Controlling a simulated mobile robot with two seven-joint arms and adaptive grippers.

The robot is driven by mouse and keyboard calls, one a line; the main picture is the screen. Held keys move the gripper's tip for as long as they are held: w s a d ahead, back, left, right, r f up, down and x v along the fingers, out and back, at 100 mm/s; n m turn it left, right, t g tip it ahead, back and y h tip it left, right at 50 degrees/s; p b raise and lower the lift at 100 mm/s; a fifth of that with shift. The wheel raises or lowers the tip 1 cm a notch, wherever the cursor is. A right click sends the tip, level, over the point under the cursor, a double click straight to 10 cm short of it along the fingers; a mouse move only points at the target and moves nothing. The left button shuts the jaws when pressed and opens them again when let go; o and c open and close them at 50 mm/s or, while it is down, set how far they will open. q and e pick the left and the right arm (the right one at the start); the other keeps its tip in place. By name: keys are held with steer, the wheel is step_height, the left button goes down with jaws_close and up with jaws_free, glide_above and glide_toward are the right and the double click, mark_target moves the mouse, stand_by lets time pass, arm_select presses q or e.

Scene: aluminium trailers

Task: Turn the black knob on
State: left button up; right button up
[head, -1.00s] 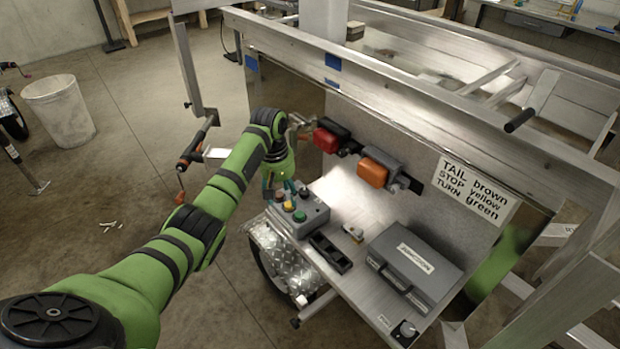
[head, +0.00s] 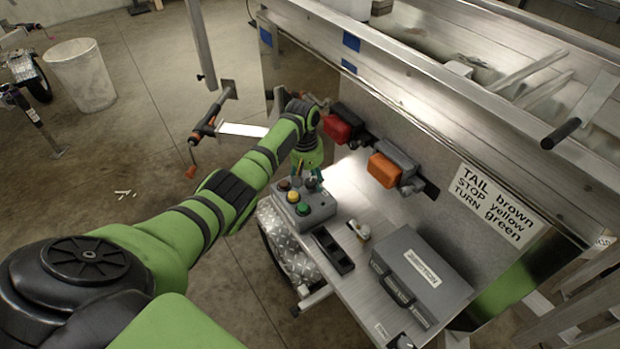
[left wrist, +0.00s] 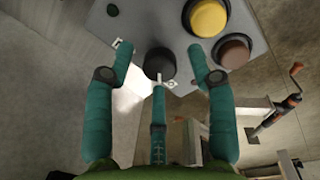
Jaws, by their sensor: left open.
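The black knob (left wrist: 158,65) sits at the edge of a grey control box (left wrist: 180,12); in the left wrist view it lies between my open fingers, with a white mark on it. In the head view the knob (head: 311,183) is on the box (head: 318,213), at its far side and partly behind my fingers. My left gripper (head: 308,173) is open above that side of the box. In the left wrist view its teal fingertips (left wrist: 160,60) stand either side of the knob, with a third finger below it. I cannot tell whether any finger touches. My right gripper is not in view.
The box also has a yellow button (left wrist: 208,17), a brown button (left wrist: 233,53) and a green button (head: 303,208). A red lamp (head: 335,128) and an orange lamp (head: 383,170) are on the panel behind. A black tray (head: 333,251) and grey case (head: 420,277) lie to the right.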

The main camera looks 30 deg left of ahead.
arm_select(q)
steer(key=shift+f, duration=0.1)
jaws_close()
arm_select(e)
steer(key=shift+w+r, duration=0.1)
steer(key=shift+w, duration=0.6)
arm_select(q)
steer(key=shift+m, duration=0.3)
steer(key=m, duration=0.3)
steer(key=shift+p, duration=0.3)
steer(key=m, duration=0.3)
steer(key=shift+f+m+g, duration=0.1)
steer(key=shift+m+g, duration=0.2)
steer(key=m+b, duration=0.1)
steer(key=m, duration=0.4)
steer(key=shift+g, duration=0.3)
steer(key=m+b, duration=0.1)
steer(key=m, duration=0.4)
steer(key=shift+b, duration=0.35)
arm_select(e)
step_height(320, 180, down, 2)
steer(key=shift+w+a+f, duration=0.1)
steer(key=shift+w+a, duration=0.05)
arm_select(q)
steer(key=shift+m, duration=0.5)
